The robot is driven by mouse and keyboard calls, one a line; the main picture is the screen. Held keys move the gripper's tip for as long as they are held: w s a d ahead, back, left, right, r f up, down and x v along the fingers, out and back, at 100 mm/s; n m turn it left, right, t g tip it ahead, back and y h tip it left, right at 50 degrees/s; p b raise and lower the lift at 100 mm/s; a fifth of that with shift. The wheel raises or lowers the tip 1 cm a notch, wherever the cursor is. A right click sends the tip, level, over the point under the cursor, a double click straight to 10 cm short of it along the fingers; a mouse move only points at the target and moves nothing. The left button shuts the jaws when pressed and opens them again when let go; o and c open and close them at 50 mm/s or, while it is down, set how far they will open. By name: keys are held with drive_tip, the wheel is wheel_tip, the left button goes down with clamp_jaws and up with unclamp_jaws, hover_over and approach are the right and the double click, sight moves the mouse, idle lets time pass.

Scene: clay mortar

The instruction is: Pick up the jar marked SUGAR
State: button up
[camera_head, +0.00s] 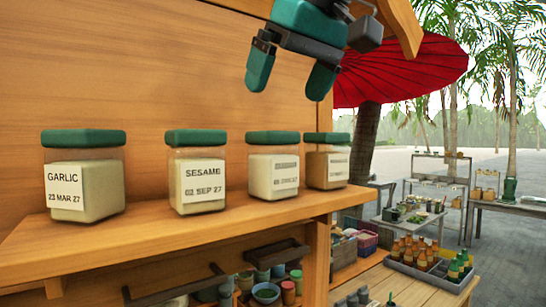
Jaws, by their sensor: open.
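No label reading SUGAR can be made out. Several green-lidded glass jars stand upright on a wooden shelf (240,229). From the left they are the GARLIC jar (103,190), the SESAME jar (190,165), a jar with pale contents (266,162) and a jar with light brown contents (322,153). The names on the last two are too blurred to read. My gripper (290,80) is at the top of the picture, open and empty. It appears above the two right-hand jars, apart from them.
A wooden wall (150,70) stands behind the jars. Below the shelf are small pots and bowls (266,293). At right are a crate of bottles (425,265), tables (520,208) and a red parasol (410,70). The space above the lids is clear.

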sight(273, 134)
drive_tip(key=x, duration=0.2)
drive_tip(key=b+x, duration=0.1)
drive_tip(key=shift+w+d+f, duration=0.2)
drive_tip(key=shift+f, duration=0.2)
drive_tip(key=shift+p+x, duration=0.75)
drive_tip(key=shift+x, duration=1.8)
drive_tip(key=shift+w+r, duration=0.15)
drive_tip(key=shift+r, duration=0.05)
drive_tip(key=c, duration=1.2)
drive_tip(key=shift+a+r, duration=0.1)
drive_tip(key=shift+r, duration=0.1)
